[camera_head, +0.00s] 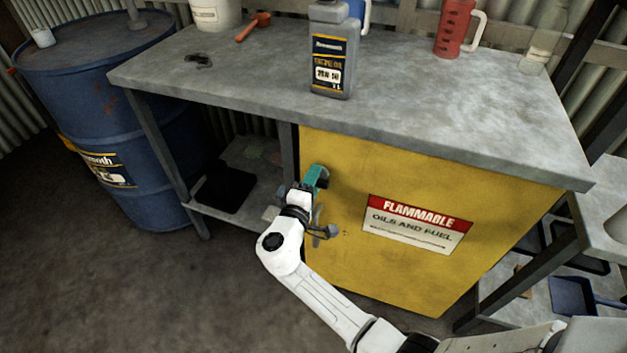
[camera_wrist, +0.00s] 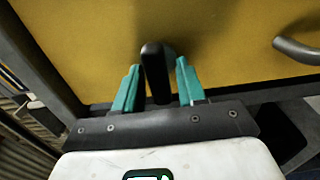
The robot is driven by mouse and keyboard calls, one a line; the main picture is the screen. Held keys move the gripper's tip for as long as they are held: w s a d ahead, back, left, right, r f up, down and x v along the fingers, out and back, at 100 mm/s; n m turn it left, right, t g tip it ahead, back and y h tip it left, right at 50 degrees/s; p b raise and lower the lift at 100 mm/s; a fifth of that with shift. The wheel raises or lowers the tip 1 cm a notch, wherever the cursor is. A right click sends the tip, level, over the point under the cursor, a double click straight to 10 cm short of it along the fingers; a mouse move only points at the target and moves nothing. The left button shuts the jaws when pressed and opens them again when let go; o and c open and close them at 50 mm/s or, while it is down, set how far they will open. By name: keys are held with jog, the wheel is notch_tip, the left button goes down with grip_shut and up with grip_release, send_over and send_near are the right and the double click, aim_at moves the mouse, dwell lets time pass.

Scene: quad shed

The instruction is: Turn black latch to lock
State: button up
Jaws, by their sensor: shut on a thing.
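The black latch (camera_wrist: 156,72) stands out from the yellow cabinet door (camera_wrist: 225,40) in the wrist view. It points up and down in that picture, between the two teal fingers of my gripper (camera_wrist: 158,72). My gripper is shut on the latch, though a narrow gap seems to show beside the right finger. In the head view, my gripper (camera_head: 317,178) is at the upper left part of the yellow cabinet door (camera_head: 400,180). The fingers and wrist mostly hide the latch there.
A metal handle (camera_wrist: 298,50) sticks out from the door at the right of the wrist view. The grey worktop (camera_head: 240,85) overhangs the cabinet, with an oil bottle (camera_head: 333,52) near its front edge. A blue drum (camera_head: 95,110) stands left. Open floor lies at front left.

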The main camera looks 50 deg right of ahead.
jog(key=o, duration=0.7)
jog(key=shift+a, duration=0.1)
jog(key=v, duration=1)
jog(key=shift+a, duration=0.3)
jog(key=shift+s, duration=0.1)
jog(key=s+d+f+m+g+y+p, duration=0.1)
jog(key=s+d+m+g+y+p, duration=0.2)
jog(key=s, duration=0.5)
jog(key=s+d+f+m+g+y+p, duration=0.1)
jog(key=s+m+g+y+p, duration=0.1)
jog(key=s+y+p, duration=0.4)
jog(key=s+a+r+y+p, duration=0.2)
jog(key=s+a+r+y, duration=0.3)
jog(key=s+a+y, duration=0.2)
jog(key=s+a, duration=0.1)
jog(key=s, duration=0.1)
jog(key=shift+s+a+n+y, duration=0.3)
jog(key=shift+a+y, duration=0.05)
jog(key=shift+y, duration=0.05)
